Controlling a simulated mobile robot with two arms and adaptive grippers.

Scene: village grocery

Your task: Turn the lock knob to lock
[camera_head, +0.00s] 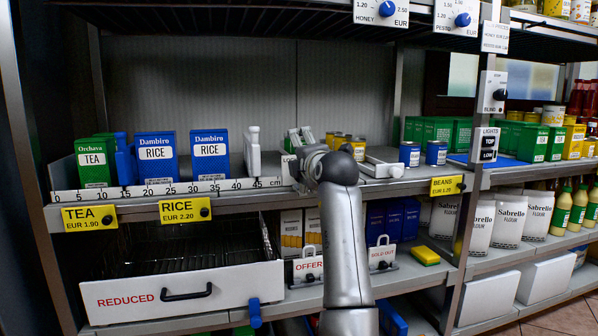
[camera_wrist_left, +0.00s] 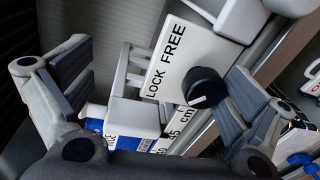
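The lock plate (camera_wrist_left: 168,65) is white, with LOCK and FREE printed on it, and fills the middle of the left wrist view. The black lock knob (camera_wrist_left: 205,86) sits on it, with a white pointer mark on its lower left side. My left gripper (camera_wrist_left: 158,68) is open, its fingers on either side of the plate. The knob lies between them, much nearer the right-hand finger; I cannot tell whether they touch. In the head view my left gripper (camera_head: 301,140) is at the shelf, right of the ruler's end, and its arm hides the knob. My right gripper is not in view.
A ruler strip (camera_head: 170,188) runs along the shelf edge, with blue rice boxes (camera_head: 156,155) and green tea boxes (camera_head: 93,161) behind it. A white upright divider (camera_head: 252,152) stands left of my gripper. Below, a REDUCED drawer (camera_head: 183,291) sticks out.

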